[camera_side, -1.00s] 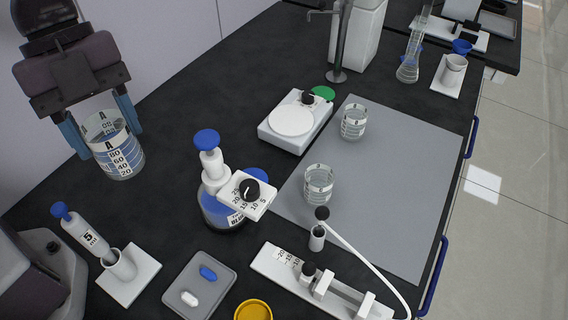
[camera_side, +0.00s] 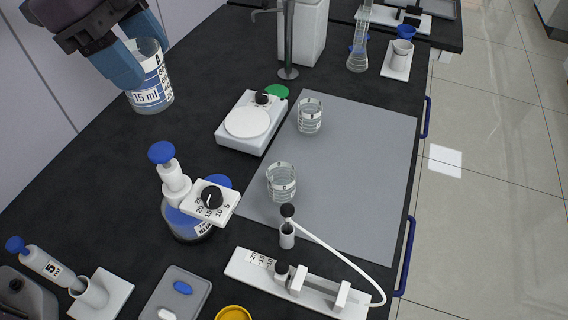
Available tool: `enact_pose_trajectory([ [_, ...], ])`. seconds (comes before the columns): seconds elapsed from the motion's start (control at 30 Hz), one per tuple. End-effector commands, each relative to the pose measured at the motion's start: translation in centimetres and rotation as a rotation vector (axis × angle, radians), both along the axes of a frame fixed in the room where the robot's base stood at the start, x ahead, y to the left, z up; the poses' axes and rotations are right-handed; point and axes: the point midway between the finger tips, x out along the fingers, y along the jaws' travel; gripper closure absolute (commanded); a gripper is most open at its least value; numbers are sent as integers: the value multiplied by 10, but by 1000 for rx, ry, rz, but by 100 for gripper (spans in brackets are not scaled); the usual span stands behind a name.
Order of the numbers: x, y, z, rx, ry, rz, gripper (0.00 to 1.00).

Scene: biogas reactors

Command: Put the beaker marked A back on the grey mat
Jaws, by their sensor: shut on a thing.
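The beaker marked A (camera_side: 150,84) is a clear glass with a white scale, a "15 ml" label and some clear liquid. It is upright at the upper left, above the black bench. My gripper (camera_side: 143,68) has its blue fingers shut on the beaker's upper part. The grey mat (camera_side: 345,165) lies right of the middle, well to the right of my gripper. Two other clear beakers stand on it, one near its back left (camera_side: 310,116) and one near its left edge (camera_side: 281,183).
A white stirrer plate (camera_side: 247,123) stands between my gripper and the mat. A blue-topped dispenser bottle (camera_side: 187,215) stands in front, near the mat's left corner. A syringe pump (camera_side: 295,283) with a white tube is at the front. The mat's right half is clear.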

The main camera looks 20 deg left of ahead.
Motion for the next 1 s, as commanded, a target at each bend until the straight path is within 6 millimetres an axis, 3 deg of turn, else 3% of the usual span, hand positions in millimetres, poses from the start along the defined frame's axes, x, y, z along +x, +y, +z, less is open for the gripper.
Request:
enact_pose_trajectory([
  [0.23, 47, -45, -17, 1, -2, 291, 79],
  [0.57, 78, -98, -38, 0, -3, 552, 79],
  [0.8, 78, -94, -105, 4, 5, 559, 79],
  [1.0, 78, -95, -142, 1, 3, 558, 79],
])
